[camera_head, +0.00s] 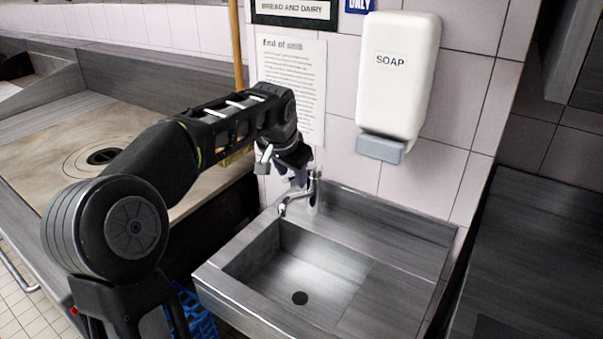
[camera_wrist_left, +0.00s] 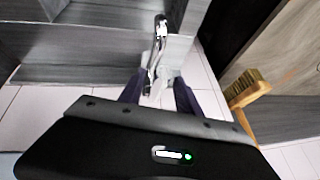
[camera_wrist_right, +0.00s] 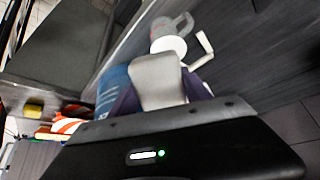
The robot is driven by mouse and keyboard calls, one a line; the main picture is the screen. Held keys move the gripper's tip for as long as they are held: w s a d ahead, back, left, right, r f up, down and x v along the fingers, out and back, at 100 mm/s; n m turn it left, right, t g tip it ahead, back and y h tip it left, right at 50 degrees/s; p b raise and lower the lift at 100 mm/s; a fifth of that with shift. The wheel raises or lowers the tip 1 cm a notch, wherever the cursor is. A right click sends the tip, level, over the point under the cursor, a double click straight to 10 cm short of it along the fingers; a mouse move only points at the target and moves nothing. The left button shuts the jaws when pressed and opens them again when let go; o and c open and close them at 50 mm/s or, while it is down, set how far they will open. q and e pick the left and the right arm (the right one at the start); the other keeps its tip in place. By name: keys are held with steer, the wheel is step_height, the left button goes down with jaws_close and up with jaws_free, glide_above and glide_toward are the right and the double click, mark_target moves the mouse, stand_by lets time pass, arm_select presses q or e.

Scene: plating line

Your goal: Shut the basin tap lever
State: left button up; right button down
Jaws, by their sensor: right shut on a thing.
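The chrome basin tap (camera_head: 313,190) stands at the back left corner of the steel basin (camera_head: 395,215). My left gripper (camera_head: 297,174) is at the top of the tap, by its lever, and partly hides it. In the left wrist view the two dark purple fingers are apart, and the tap (camera_wrist_left: 160,35) shows ahead, its body between them. I cannot tell whether a finger touches the lever or how far it is turned. My right gripper (camera_wrist_right: 160,92) shows only in its wrist view, shut on a pale grey object (camera_wrist_right: 158,78).
A soap dispenser (camera_head: 398,85) hangs on the tiled wall, right of the tap. A paper notice (camera_head: 300,90) and a wooden pole (camera_head: 236,45) are behind my left arm. A wooden-handled brush (camera_wrist_left: 245,88) shows in the left wrist view. The basin bowl is empty.

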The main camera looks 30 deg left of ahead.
arm_select(q)
steer(key=v, duration=1.2)
stand_by(0.5)
